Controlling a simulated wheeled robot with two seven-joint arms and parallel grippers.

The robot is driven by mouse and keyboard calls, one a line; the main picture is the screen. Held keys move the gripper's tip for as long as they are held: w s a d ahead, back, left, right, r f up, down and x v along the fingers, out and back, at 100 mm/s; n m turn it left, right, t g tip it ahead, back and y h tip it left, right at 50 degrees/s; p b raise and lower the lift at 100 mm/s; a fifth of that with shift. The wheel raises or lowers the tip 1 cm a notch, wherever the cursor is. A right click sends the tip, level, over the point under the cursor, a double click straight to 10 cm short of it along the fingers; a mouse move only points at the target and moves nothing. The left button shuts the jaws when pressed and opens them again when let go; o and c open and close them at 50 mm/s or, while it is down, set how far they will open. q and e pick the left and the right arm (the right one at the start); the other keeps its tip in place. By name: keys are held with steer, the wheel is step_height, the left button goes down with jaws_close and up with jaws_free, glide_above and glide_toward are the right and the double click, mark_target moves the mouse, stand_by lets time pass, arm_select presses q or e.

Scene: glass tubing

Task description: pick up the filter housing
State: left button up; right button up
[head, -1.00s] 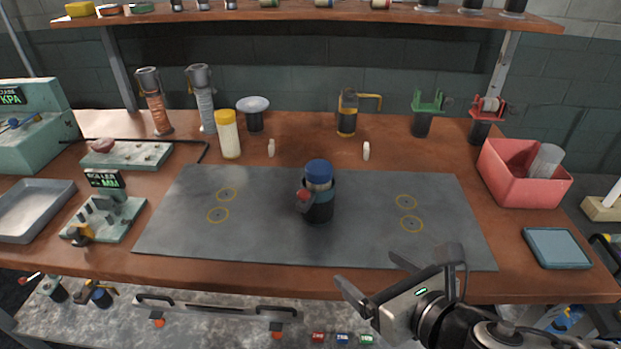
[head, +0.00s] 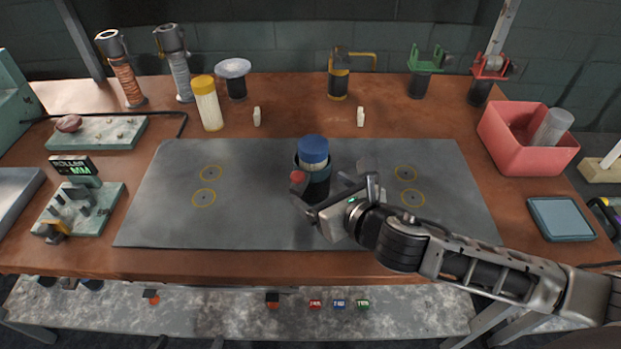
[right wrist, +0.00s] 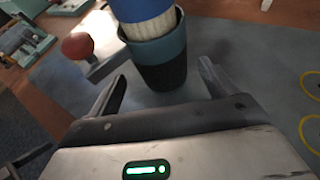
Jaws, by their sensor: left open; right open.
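A white ribbed cylinder with a blue cap (head: 313,150), apparently the filter housing, stands upright in a dark cup with a teal rim (head: 317,184) on the grey mat. A red ball knob (head: 297,177) sticks out from the cup's left side. In the right wrist view the blue part (right wrist: 142,10) is cut off by the top edge, above the cup (right wrist: 163,72). My right gripper (head: 334,188) is open and empty, at the cup's near right side. Its fingers (right wrist: 163,78) point toward the cup, one on either side of its lower part. My left gripper is out of view.
The grey mat (head: 220,225) is otherwise clear, with yellow rings on both sides. A yellow-capped white bottle (head: 208,108) stands behind left. A red bin (head: 520,150) holding a clear cylinder (head: 553,127) and a blue-grey pad (head: 561,219) are at right.

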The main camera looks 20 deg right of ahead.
mark_target(311, 182)
steer(key=x, duration=0.5)
steer(key=shift+w+d+f, duration=0.15)
steer(key=shift+w, duration=0.05)
steer(key=c, duration=1.1)
